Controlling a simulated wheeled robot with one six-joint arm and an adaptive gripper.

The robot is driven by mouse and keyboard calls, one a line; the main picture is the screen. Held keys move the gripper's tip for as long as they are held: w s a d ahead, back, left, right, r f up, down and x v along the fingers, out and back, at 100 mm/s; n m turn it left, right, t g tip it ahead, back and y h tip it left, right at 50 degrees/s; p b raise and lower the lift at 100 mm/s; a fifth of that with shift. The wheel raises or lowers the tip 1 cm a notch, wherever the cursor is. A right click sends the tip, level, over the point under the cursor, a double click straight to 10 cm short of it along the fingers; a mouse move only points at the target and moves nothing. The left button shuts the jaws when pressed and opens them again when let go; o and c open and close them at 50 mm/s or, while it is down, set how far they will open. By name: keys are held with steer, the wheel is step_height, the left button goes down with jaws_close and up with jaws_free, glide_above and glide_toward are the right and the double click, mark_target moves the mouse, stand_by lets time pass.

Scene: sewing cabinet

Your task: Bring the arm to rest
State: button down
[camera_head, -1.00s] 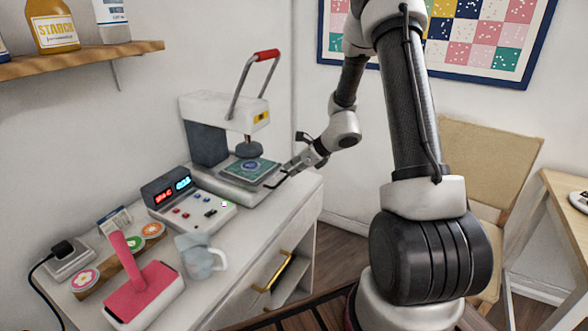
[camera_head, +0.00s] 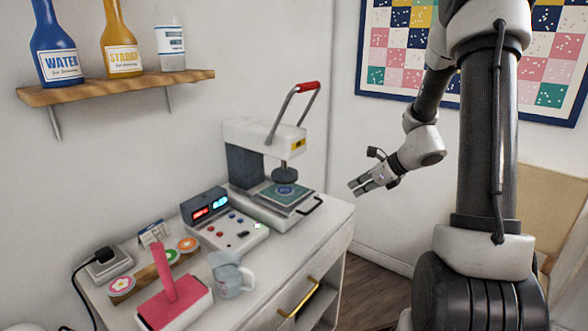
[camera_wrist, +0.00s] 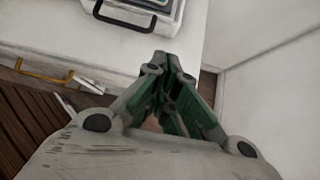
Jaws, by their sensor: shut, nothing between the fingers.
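My gripper (camera_head: 354,188) is shut and empty. In the head view it hangs in the air to the right of the heat press (camera_head: 262,150), apart from it and from the cabinet (camera_head: 335,224). In the wrist view my gripper (camera_wrist: 168,58) has its fingertips together over the cabinet's edge. The heat press's red-tipped lever is up. A green patterned piece (camera_head: 283,194) lies on its lower plate, which has a black front handle (camera_head: 311,206).
A control box (camera_head: 222,222), a clear jug (camera_head: 230,275) and a pink-handled tool (camera_head: 172,292) stand on the cabinet top. A wooden shelf (camera_head: 120,87) holds bottles. A brass drawer handle (camera_head: 299,297) juts out in front. The air right of the cabinet is free.

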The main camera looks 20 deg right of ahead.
steer(key=s+a+r+n+g, duration=0.1)
steer(key=s+n+g, duration=0.2)
steer(key=s+n, duration=0.45)
steer(key=s+a+r+n+g, duration=0.1)
steer(key=s+r+n+g, duration=0.1)
steer(key=s+n, duration=0.55)
steer(key=s+a+r+n+t+h, duration=0.1)
steer(key=s+r+n+h, duration=0.4)
steer(key=s+r+n, duration=0.8)
steer(key=shift+s+r+t+h, duration=0.3)
steer(key=shift+s+r+t, duration=0.15)
steer(key=shift+r+t, duration=0.35)
